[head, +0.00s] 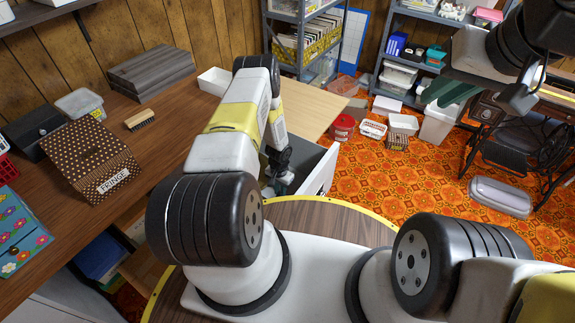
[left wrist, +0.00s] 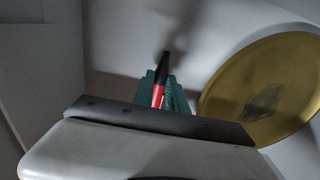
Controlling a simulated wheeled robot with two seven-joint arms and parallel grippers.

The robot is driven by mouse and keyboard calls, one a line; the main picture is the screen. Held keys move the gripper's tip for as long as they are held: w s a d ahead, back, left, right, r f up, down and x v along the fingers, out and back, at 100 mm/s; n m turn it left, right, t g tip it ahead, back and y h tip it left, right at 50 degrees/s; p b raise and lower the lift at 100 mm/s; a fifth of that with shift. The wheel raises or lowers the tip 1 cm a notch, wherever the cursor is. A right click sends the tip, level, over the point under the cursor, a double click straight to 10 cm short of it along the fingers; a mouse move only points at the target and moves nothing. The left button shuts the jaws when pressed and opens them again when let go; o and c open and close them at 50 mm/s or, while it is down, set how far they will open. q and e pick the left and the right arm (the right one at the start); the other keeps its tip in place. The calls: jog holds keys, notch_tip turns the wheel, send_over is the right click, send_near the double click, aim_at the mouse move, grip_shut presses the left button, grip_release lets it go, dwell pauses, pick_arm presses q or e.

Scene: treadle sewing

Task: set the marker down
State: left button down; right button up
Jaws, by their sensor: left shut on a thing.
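The marker (left wrist: 160,90) is red with a black end. In the left wrist view it stands out from between the teal fingertips of my left gripper (left wrist: 165,95), which is shut on it. In the head view my left gripper (head: 280,182) reaches down into the open grey-white drawer (head: 320,170) beside the wooden bench. The marker cannot be made out there. Pale inner walls surround the gripper in the left wrist view. My right gripper (head: 452,92) is at the upper right, away from the drawer, with teal fingers; its opening cannot be told.
A round gold-coloured thing (left wrist: 268,90) lies right of the marker in the left wrist view. The bench (head: 175,120) holds a brown "FRINGE" box (head: 92,160), a brush (head: 140,120) and a clear tub (head: 80,104). Tubs and a red bucket (head: 343,127) stand on the orange floor.

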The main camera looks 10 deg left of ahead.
pick_arm(q)
jog(key=shift+f, duration=1)
jog(key=shift+f, duration=0.1)
jog(key=c, duration=1.3)
grip_release()
jog(key=shift+c, duration=0.2)
